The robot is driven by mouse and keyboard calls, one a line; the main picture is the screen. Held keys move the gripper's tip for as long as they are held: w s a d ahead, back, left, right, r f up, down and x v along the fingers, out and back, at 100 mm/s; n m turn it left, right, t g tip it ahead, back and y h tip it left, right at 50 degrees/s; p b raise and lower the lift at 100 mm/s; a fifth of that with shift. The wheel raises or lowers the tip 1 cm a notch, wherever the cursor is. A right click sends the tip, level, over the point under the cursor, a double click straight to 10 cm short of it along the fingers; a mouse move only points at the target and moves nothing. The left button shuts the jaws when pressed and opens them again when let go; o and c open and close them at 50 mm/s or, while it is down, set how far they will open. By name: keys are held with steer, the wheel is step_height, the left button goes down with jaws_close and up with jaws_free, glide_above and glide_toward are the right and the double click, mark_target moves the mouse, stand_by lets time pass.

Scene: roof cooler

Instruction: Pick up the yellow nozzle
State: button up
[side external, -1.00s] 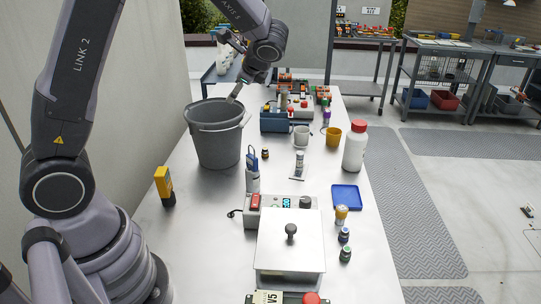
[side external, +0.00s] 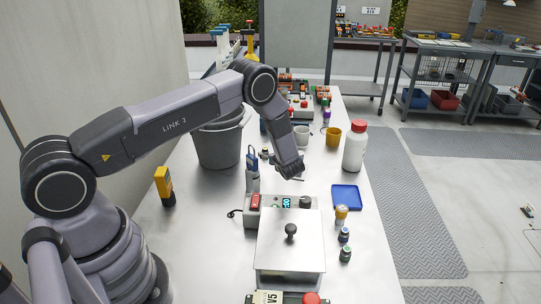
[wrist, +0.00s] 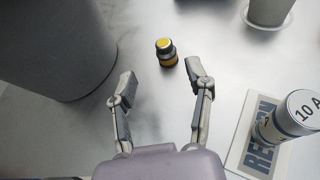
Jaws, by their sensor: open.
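A small dark piece with a yellow top and an amber band (wrist: 166,52), which looks like the yellow nozzle, stands upright on the metal table. In the wrist view it is just beyond my fingertips, nearer the right finger. In the side view it shows small (side external: 264,153), left of my forearm. My gripper (wrist: 160,82) is open, with nothing between its fingers. In the side view my fingers are hard to make out at the arm's lower end. Another small yellow-topped piece (side external: 341,214) stands farther right, by the blue tray.
A grey bucket (wrist: 55,45) rises close on the left. A labelled cylinder (wrist: 292,115) stands on a printed card (wrist: 246,150) at right. A pale cup (wrist: 268,10) is at top right.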

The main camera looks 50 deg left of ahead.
mark_target(265, 149)
steer(key=x, duration=0.7)
steer(key=shift+w+a, duration=0.2)
steer(key=shift+w, duration=0.1)
steer(key=shift+c, duration=0.4)
jaws_close()
